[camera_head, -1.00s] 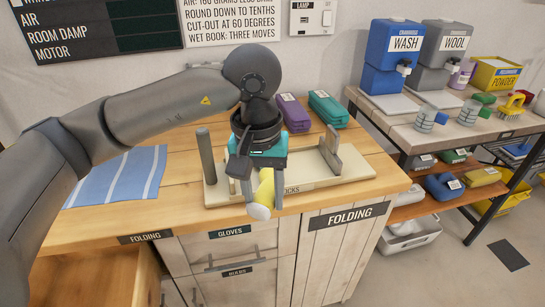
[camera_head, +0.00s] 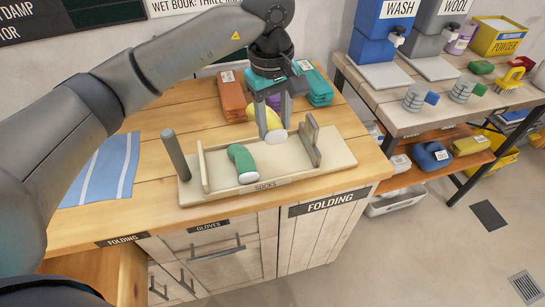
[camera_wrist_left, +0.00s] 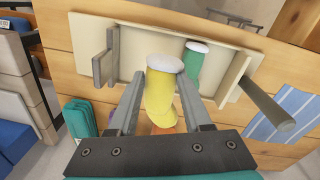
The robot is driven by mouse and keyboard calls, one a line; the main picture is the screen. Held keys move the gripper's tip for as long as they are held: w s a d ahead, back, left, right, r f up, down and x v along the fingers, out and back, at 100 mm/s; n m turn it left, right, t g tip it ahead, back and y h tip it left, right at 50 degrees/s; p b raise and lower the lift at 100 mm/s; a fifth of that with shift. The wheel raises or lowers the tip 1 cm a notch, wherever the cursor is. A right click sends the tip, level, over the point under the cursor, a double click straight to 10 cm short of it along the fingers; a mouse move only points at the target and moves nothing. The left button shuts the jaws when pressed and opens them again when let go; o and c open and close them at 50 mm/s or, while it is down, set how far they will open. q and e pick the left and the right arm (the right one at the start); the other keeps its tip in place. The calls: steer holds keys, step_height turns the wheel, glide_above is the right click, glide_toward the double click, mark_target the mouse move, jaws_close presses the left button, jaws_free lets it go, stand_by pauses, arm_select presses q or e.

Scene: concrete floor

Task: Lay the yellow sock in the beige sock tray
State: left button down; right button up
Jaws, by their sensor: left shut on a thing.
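My left gripper (camera_head: 270,108) is shut on the yellow sock (camera_head: 270,121). The sock hangs with its white cuff toward the tray. In the left wrist view, the yellow sock (camera_wrist_left: 160,97) is between the two fingers. The beige sock tray (camera_head: 335,163), labelled SOCKS, lies on the wooden table. The sock's cuff overlaps the tray's back part in the head view; I cannot tell whether it touches. A green sock (camera_head: 243,160) with a white cuff lies in the tray, left of the yellow one. My right gripper is not in view.
A grey post (camera_head: 175,155) stands at the tray's left and an upright grey piece (camera_head: 311,138) at its right. Folded orange (camera_head: 232,95) and teal (camera_head: 318,87) items lie behind. A blue striped cloth (camera_head: 103,172) lies left. The tray's right part is bare.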

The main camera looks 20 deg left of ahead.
arm_select(q)
glide_above(275, 168)
step_height(275, 168, down, 6)
steer(key=shift+a+b, duration=0.1)
steer(key=shift+b, duration=0.25)
step_height(275, 168, down, 4)
steer(key=shift+r+b, duration=0.1)
steer(key=shift+b, duration=0.25)
steer(key=shift+f, duration=0.35)
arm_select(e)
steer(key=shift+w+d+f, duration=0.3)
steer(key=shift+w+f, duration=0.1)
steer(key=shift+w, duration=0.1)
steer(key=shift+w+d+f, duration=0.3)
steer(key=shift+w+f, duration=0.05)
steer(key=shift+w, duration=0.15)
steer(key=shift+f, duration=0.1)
arm_select(q)
steer(key=c, duration=0.6)
jaws_free()
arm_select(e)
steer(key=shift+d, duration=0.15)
